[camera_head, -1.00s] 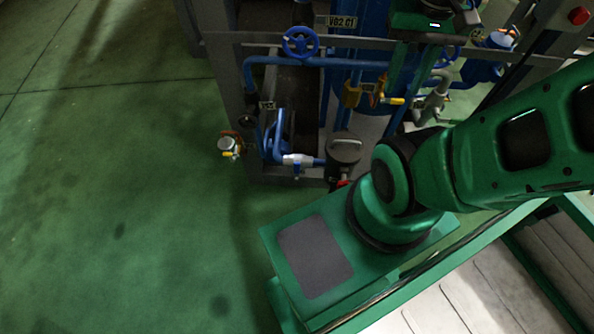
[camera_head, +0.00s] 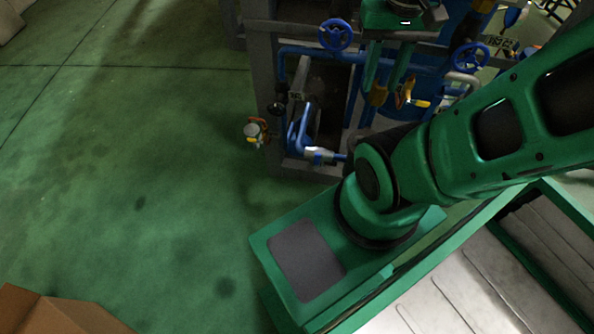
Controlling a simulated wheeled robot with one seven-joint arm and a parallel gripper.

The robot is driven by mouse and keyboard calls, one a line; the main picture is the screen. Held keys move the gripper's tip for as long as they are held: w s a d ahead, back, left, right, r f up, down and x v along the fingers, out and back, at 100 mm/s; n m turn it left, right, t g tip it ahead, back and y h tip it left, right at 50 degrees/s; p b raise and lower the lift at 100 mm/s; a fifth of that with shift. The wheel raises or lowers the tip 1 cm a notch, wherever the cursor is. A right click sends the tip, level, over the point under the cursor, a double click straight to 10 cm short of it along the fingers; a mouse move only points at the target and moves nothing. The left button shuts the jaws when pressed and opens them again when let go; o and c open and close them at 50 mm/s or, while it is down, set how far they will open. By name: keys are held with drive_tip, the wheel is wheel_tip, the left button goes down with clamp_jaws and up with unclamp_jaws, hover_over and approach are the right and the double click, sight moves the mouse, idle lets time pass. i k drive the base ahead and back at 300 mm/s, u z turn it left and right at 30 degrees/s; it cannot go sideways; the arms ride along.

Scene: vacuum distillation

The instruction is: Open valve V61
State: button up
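No tag reading V61 is legible, so I cannot tell which valve it is. Candidates in the head view are a blue handwheel (camera_head: 335,35) at top centre, a second blue handwheel (camera_head: 470,57) to its right, and a yellow-handled valve (camera_head: 408,97) between and below them. A blue lever-like fitting (camera_head: 300,128) sits lower left on the rack. My gripper (camera_head: 380,86) appears at top centre, its two green fingers pointing down with a gap between them. It is left of the yellow-handled valve; contact cannot be judged. The fingertips are partly lost against the pipes.
The pipe rack (camera_head: 300,55) with a grey frame and blue pipes fills the top centre. A small valve with an orange part (camera_head: 256,131) juts from its left side. A cardboard box (camera_head: 50,313) lies bottom left. The green floor (camera_head: 140,170) at left is clear.

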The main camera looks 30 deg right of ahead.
sight(317, 156)
drive_tip(key=u, duration=1.3)
drive_tip(key=k, duration=0.7)
drive_tip(key=z, duration=1.5)
